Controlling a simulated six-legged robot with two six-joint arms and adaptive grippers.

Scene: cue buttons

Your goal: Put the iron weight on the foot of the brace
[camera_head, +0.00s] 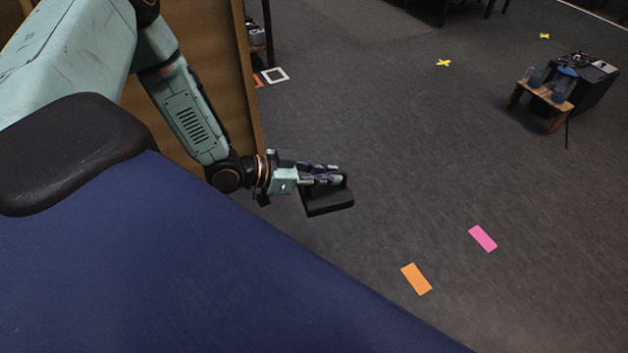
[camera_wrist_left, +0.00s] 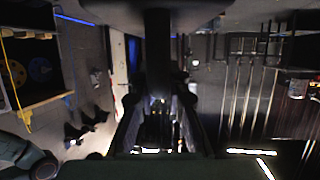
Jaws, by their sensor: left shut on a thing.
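My left gripper (camera_head: 335,176) is shut on a dark block with an upright handle, which I take as the iron weight (camera_head: 330,205). The weight hangs level in the gripper, apart from anything else, over the dark floor. In the left wrist view, a dark upright shape (camera_wrist_left: 158,45) between the fingers (camera_wrist_left: 160,125) seems to be part of the weight. A small wooden frame (camera_head: 544,94), possibly the brace, stands at the far right against a black box; its foot is not clear at this size. My right gripper is not in view.
The black box (camera_head: 596,92) has small items on top. A wooden panel (camera_head: 235,75) stands close behind my left arm. Orange (camera_head: 416,279) and pink (camera_head: 483,238) floor patches lie flat. The carpet between the weight and the wooden frame looks clear.

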